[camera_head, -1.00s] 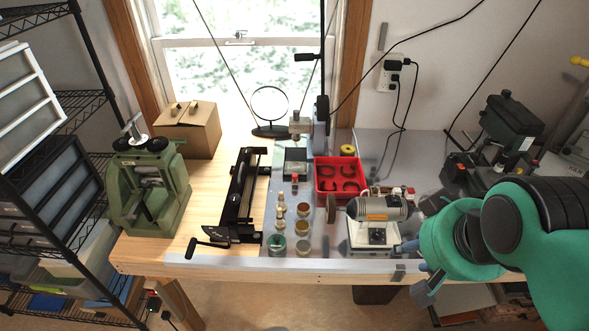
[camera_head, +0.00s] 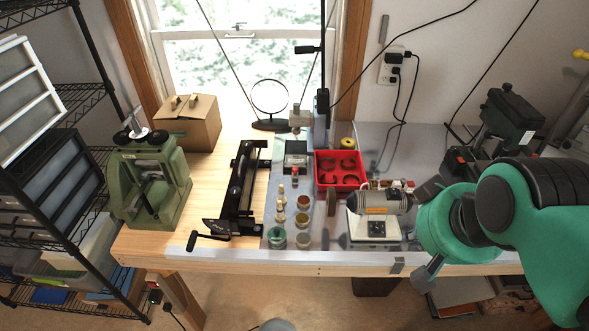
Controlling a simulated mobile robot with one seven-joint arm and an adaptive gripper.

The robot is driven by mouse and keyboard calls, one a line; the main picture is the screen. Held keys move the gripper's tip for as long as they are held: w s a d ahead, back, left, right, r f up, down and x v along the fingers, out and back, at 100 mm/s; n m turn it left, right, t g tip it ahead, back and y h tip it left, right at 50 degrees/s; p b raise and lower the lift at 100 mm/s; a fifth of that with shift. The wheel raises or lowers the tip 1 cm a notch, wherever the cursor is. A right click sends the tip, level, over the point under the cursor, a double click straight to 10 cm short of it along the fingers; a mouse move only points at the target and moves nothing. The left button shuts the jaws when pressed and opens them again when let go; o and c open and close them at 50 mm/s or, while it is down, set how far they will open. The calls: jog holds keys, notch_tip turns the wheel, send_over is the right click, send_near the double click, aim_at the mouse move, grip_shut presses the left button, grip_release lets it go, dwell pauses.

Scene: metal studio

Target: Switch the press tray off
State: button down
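No part is clearly marked as the press tray. A green hand press (camera_head: 148,185) stands at the left of the bench. A black long-bedded tool (camera_head: 240,190) with a crank handle lies right of it. A small dark square tray (camera_head: 296,157) sits below an upright black stand (camera_head: 322,100) at the back. I cannot tell which belongs to the press tray, and no switch on them is readable. My gripper (camera_head: 424,238) is at the right, above the bench's front edge beside the bench grinder. My wrist partly hides it; its opening is unclear, and I see nothing held.
The bench grinder (camera_head: 378,213) stands left of my gripper. A red bin (camera_head: 340,184) and several small jars sit mid-bench. A cardboard box (camera_head: 188,124) is at the back left. A wire shelf (camera_head: 75,290) borders the left side. A small lit box (camera_head: 154,296) hangs under the bench.

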jog(key=w+a+n+g+p, duration=0.1)
jog(key=w+a+n+p, duration=0.35)
jog(key=w+n, duration=0.55)
jog(key=w+a+n+g+p, duration=0.1)
jog(key=w+a+n+p, duration=0.35)
jog(key=w, duration=0.75)
jog(key=w+a+f+n+g+p, duration=0.1)
jog(key=w+a+f+n+p, duration=0.4)
jog(key=w+a+f+n, duration=0.8)
jog(key=a+n, duration=0.2)
jog(key=n, duration=0.4)
jog(key=shift+w, duration=0.15)
jog(key=b+x, duration=0.1)
jog(key=x, duration=0.9)
jog(key=shift+d, duration=0.15)
jog(key=shift+w+d+f+b, duration=0.15)
jog(key=shift+w+b, duration=0.15)
jog(key=shift+w, duration=0.65)
jog(key=shift+w+d+f, duration=0.15)
jog(key=shift+w, duration=0.85)
